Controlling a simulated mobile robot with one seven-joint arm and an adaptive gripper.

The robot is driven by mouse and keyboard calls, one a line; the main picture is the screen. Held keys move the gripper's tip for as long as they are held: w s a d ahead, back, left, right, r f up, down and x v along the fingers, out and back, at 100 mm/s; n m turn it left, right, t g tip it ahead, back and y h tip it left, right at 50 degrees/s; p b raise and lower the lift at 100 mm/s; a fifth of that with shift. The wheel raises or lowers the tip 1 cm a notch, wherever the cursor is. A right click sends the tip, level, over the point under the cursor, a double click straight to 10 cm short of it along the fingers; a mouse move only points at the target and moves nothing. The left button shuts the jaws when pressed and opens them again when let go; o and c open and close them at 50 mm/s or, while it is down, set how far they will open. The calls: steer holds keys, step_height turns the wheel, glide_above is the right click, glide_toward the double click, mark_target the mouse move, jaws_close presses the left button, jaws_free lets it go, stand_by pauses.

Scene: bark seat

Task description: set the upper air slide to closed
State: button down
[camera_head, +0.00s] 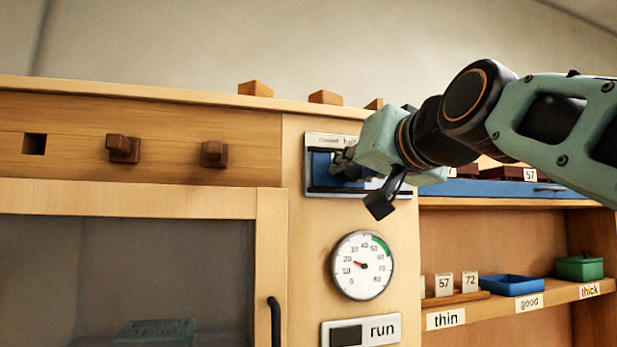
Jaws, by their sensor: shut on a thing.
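The upper air slide is a blue plate (320,166) in a pale framed panel (311,140) with dark rails, on the wooden front above the gauge. The visible blue lies at the left of the panel, below that word. My gripper (352,172) reaches in from the right and is shut on the slide's handle, which its fingers mostly hide. The slide's right part is covered, so its exact setting cannot be told.
A round gauge (362,265) with its needle near 20 sits below, above a "run" sign (361,331). Brown wooden plugs (123,149) stick out at left, above a glazed door (150,270) with a black handle (274,322). Shelves with trays (513,285) stand at right.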

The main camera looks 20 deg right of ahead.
steer(key=shift+a, duration=0.35)
steer(key=c, duration=1.7)
jaws_free()
steer(key=shift+a, duration=0.2)
steer(key=shift+d, duration=0.1)
steer(key=s, duration=1.2)
steer(key=shift+d, duration=0.25)
steer(key=shift+f, duration=0.1)
